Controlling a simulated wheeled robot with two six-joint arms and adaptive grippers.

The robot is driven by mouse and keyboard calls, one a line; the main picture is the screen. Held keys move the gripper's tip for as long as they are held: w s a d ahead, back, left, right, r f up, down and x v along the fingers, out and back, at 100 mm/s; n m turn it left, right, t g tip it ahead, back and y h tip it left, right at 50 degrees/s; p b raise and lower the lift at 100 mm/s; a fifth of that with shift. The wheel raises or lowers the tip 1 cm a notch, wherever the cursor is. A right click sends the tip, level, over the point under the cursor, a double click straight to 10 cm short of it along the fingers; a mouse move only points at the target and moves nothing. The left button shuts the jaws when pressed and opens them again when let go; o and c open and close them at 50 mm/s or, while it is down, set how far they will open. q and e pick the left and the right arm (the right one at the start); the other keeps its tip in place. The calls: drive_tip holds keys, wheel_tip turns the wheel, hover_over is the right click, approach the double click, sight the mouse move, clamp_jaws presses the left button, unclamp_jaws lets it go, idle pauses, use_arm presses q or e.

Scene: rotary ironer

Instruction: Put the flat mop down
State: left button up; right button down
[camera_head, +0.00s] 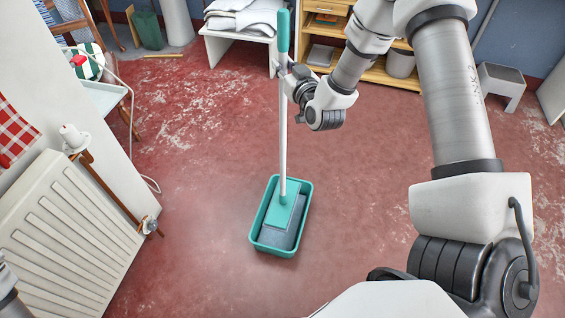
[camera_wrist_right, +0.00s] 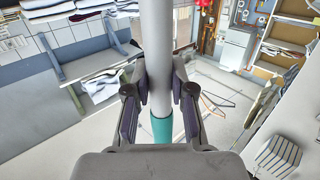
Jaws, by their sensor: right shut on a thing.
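The flat mop has a white pole (camera_head: 283,140) with a teal grip at its top and a teal plate-like head (camera_head: 281,213) at its foot. The pole stands nearly upright in the head view. The head is seen within the outline of a teal rectangular tub (camera_head: 254,236) on the floor; I cannot tell whether it touches the bottom. My right gripper (camera_head: 285,84) is shut on the pole just below the teal grip. In the right wrist view the pole (camera_wrist_right: 157,50) runs between both fingers (camera_wrist_right: 160,95). My left gripper is not in view.
A white radiator (camera_head: 75,235) with a brown pipe stands at the left. A white bench (camera_head: 240,42) with folded cloths and a wooden shelf (camera_head: 375,72) are at the back. A grey-topped stool (camera_head: 502,78) is at the right. The red floor around the tub is clear.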

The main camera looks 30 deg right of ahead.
drive_tip(key=b, duration=0.4)
hover_over(284, 109)
wheel_tip(284, 109, down, 4)
use_arm(q)
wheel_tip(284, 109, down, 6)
drive_tip(key=shift+b, duration=0.4)
use_arm(e)
drive_tip(key=f, duration=1)
drive_tip(key=shift+w+d, duration=0.1)
drive_tip(key=shift+w, duration=0.2)
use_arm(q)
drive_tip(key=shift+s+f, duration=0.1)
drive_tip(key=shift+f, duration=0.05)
use_arm(e)
drive_tip(key=shift+f, duration=0.15)
drive_tip(key=c, duration=1)
unclamp_jaws()
